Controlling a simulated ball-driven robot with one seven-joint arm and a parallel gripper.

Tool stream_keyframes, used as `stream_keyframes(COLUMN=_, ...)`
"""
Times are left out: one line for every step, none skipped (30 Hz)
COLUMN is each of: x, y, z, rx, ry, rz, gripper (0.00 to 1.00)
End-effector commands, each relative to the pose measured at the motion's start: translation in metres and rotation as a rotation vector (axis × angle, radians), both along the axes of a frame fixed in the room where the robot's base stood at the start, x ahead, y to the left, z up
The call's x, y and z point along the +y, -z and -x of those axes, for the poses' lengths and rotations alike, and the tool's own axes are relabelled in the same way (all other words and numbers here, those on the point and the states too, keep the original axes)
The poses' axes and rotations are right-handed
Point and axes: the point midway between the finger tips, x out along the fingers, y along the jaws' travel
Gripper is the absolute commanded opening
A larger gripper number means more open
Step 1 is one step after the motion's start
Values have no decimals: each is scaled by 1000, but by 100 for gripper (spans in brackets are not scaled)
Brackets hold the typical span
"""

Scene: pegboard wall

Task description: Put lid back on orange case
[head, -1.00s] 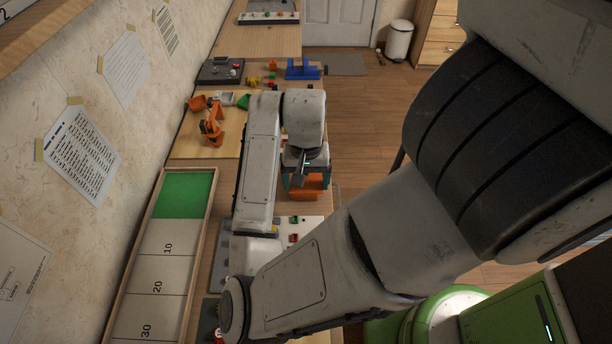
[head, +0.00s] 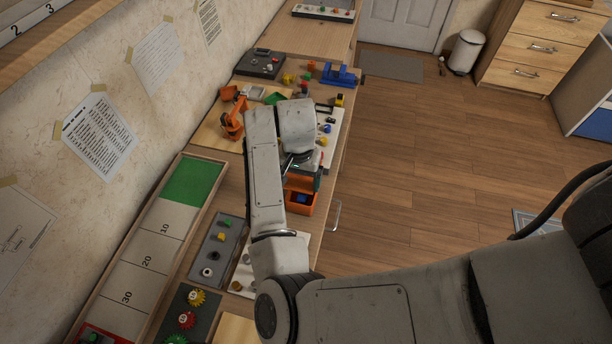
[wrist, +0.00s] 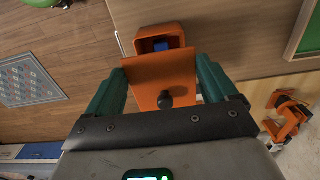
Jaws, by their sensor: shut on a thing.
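The orange case (head: 298,208) stands on the table near its right edge, open at the top, with something blue inside. It also shows at the top of the wrist view (wrist: 146,33). My gripper (wrist: 163,80) is shut on the orange lid (wrist: 150,72), a flat plate with a dark round knob, between its teal fingers. In the wrist view the lid overlaps the near part of the case; I cannot tell whether they touch.
A small orange robot arm model (head: 234,118) stands on a board further back. A blue vise-like block (head: 339,75) and small coloured parts lie beyond. A long tray with a green end (head: 192,182) runs along the wall.

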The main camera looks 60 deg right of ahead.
Motion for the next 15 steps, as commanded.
stream_keyframes(x=0, y=7, z=0, rx=0, ry=0, rz=0, gripper=57)
stream_keyframes(x=0, y=9, z=0, rx=0, ry=0, rz=0, gripper=57)
stream_keyframes(x=0, y=12, z=0, rx=0, ry=0, rz=0, gripper=57)
stream_keyframes(x=0, y=15, z=0, rx=0, ry=0, rz=0, gripper=57)
stream_keyframes(x=0, y=18, z=0, rx=0, ry=0, rz=0, gripper=57)
stream_keyframes(x=0, y=21, z=0, rx=-1, ry=1, rz=0, gripper=57)
stream_keyframes(x=0, y=24, z=0, rx=-1, ry=1, rz=0, gripper=57)
stream_keyframes(x=0, y=27, z=0, rx=-1, ry=1, rz=0, gripper=57)
stream_keyframes(x=0, y=31, z=0, rx=-1, ry=1, rz=0, gripper=57)
stream_keyframes(x=0, y=33, z=0, rx=-1, ry=1, rz=0, gripper=57)
stream_keyframes(x=0, y=36, z=0, rx=-1, ry=1, rz=0, gripper=57)
stream_keyframes(x=0, y=40, z=0, rx=-1, ry=1, rz=0, gripper=57)
stream_keyframes(x=0, y=41, z=1, rx=0, ry=1, rz=0, gripper=57)
stream_keyframes(x=0, y=43, z=1, rx=1, ry=0, rz=0, gripper=57)
stream_keyframes(x=0, y=46, z=1, rx=1, ry=0, rz=0, gripper=57)
